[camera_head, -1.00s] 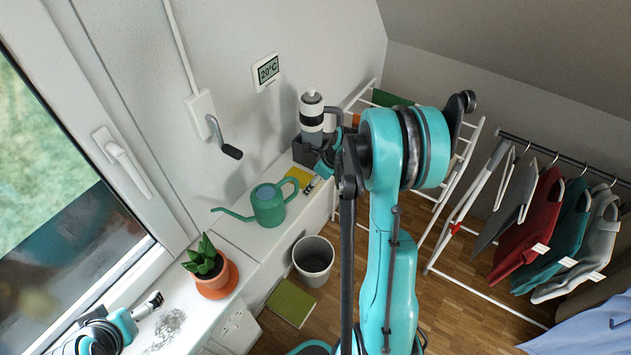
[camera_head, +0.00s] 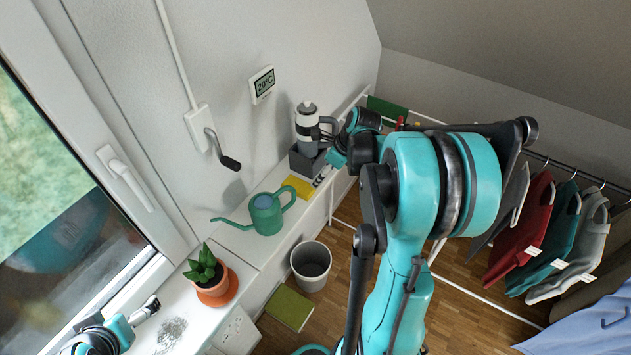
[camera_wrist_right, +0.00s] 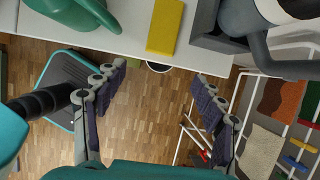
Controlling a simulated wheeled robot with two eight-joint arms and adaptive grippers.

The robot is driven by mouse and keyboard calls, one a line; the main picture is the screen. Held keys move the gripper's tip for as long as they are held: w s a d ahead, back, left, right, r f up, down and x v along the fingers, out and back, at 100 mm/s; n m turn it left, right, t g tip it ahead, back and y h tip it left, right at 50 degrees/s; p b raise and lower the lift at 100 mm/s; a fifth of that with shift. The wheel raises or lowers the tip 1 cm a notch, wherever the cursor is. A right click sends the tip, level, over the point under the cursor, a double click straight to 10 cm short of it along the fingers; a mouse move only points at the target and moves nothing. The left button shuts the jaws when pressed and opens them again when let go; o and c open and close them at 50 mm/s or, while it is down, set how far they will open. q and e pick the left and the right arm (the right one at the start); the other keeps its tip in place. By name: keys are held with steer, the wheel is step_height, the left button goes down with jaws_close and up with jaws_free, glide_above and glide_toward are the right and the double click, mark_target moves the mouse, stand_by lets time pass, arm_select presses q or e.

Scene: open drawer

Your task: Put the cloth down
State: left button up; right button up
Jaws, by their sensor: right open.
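The yellow cloth (camera_head: 298,187) lies flat on the white ledge, between the green watering can and the grey box. It also shows at the top of the right wrist view (camera_wrist_right: 165,27). My right gripper (camera_head: 328,168) is just right of the cloth in the head view, partly hidden by my arm. In the right wrist view its fingers (camera_wrist_right: 162,82) are wide apart with nothing between them, and the cloth lies clear of them. My left gripper (camera_head: 147,310) is at the lower left above the windowsill; its opening is too small to judge.
The green watering can (camera_head: 267,214) and potted plant (camera_head: 208,275) stand left of the cloth. A grey box (camera_head: 306,160) with a bottle (camera_head: 307,129) stands right of it. A bin (camera_head: 311,266) stands below the ledge. A dark smudge (camera_head: 171,335) marks the sill.

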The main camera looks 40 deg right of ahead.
steer(key=s+a+r+n+t, duration=0.1)
steer(key=s+a+r+n, duration=0.1)
steer(key=s+a+n, duration=0.2)
steer(key=s+a+r+n+t+h, duration=0.1)
steer(key=s+a+r+n, duration=0.2)
steer(key=a+n, duration=0.7)
steer(key=s+a+r+n+t, duration=0.1)
steer(key=s+a+n, duration=0.5)
steer(key=n, duration=1.1)
steer(key=shift+a+r+h, duration=0.4)
steer(key=shift+a+r, duration=0.5)
steer(key=shift+a, duration=0.1)
steer(key=shift+f, duration=0.1)
